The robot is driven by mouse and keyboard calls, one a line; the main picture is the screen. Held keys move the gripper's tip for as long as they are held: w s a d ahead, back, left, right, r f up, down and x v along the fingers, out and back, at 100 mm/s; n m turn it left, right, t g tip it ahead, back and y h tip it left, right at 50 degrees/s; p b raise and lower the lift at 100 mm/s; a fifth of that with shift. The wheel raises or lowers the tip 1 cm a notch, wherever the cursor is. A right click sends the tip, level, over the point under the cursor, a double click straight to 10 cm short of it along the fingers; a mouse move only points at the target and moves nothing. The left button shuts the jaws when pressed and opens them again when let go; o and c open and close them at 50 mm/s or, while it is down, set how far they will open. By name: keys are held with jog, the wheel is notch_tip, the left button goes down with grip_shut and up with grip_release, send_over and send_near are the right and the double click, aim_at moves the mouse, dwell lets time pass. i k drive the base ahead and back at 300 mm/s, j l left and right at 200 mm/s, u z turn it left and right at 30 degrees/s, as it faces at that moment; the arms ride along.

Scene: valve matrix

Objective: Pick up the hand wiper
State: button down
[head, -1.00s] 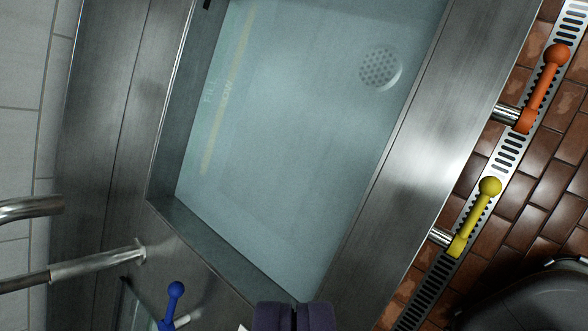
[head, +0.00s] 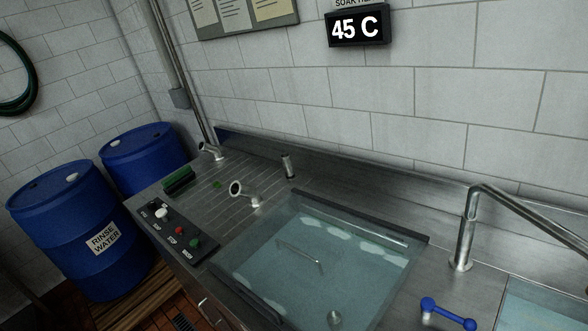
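No thing that I can clearly tell is a hand wiper shows in the head view. A small green and dark block (head: 179,180) lies on the ribbed steel drainboard (head: 215,172) at the left; it is too small to tell whether it is a wiper, a brush or a pad. A small green scrap (head: 217,183) lies to its right. My gripper is not in view now.
A basin under a clear lid (head: 310,260) is at the lower middle, with a control panel (head: 176,230) at its left. A steel faucet (head: 465,225) and blue lever (head: 447,313) are at the right. Blue drums (head: 85,230) stand at the left; a 45 C display (head: 357,27) hangs above.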

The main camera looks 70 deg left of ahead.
aim_at(175, 180)
jog(key=u, duration=2.8)
jog(key=i+j+z, duration=0.1)
jog(key=z, duration=0.25)
jog(key=i+j+z, duration=0.15)
jog(key=z, duration=0.2)
jog(key=i+j+z, duration=0.2)
jog(key=z, duration=0.15)
jog(key=i+j+z, duration=0.1)
jog(key=j, duration=0.25)
jog(key=i+j+z, duration=0.1)
jog(key=i+j, duration=0.15)
jog(key=i+j+z, duration=0.1)
jog(key=j, duration=0.4)
jog(key=i+j+z, duration=0.1)
jog(key=j, duration=0.3)
jog(key=i+j+z, duration=0.1)
jog(key=j, duration=0.3)
jog(key=i+j, duration=0.2)
jog(key=j, duration=0.2)
jog(key=i+j, duration=0.15)
jog(key=j, duration=0.25)
jog(key=i+j, duration=0.1)
jog(key=j, duration=0.35)
jog(key=i+j, duration=0.15)
jog(key=j, duration=0.25)
jog(key=i+j+z, duration=0.1)
jog(key=j, duration=0.35)
jog(key=i+j, duration=0.1)
jog(key=j, duration=0.3)
